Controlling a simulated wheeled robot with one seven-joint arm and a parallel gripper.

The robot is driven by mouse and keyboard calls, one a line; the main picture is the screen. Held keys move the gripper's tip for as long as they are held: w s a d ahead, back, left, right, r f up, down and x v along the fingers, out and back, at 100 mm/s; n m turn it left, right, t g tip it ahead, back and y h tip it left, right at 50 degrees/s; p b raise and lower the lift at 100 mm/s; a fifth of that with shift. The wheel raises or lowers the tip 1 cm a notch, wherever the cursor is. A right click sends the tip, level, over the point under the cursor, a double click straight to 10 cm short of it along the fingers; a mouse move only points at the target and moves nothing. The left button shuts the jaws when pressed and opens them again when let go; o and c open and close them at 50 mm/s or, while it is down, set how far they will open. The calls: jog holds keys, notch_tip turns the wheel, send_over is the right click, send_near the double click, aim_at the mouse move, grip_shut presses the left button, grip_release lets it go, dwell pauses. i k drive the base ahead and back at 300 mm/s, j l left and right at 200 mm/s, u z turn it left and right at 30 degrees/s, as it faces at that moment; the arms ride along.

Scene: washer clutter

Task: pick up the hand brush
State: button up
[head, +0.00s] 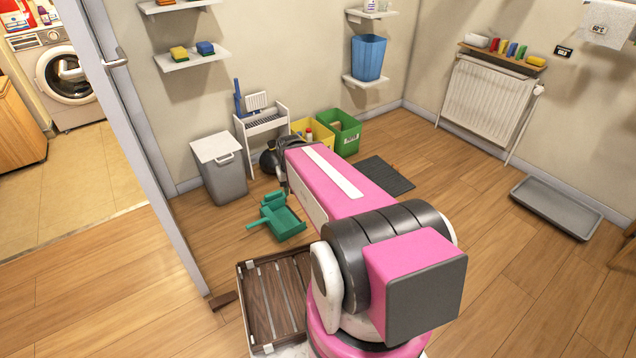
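A green dustpan (284,224) lies on the wooden floor left of my arm, its handle pointing left. A smaller green piece (273,200), which looks like the hand brush, is at the dustpan's back edge; I cannot tell whether it rests on the pan or beside it. My pink arm reaches away from the camera, toward the wall behind the green pieces. Dark parts show at its far end, behind and above the dustpan in the picture. The fingertips cannot be made out, so the gripper's opening and anything in it are unclear.
A grey lidded bin (221,170), a white rack (264,124) with a blue-handled tool (238,96), a yellow crate (318,133) and a green crate (343,133) line the wall. A dark mat (384,176) lies right of my arm. Floor left of the dustpan is clear.

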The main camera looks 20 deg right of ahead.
aim_at(273, 196)
jog(key=i+j+z, duration=0.1)
jog(key=i+j, duration=0.15)
jog(key=i, duration=0.15)
jog(key=i+j+z, duration=0.1)
jog(key=i+j, duration=0.15)
jog(key=i, duration=0.15)
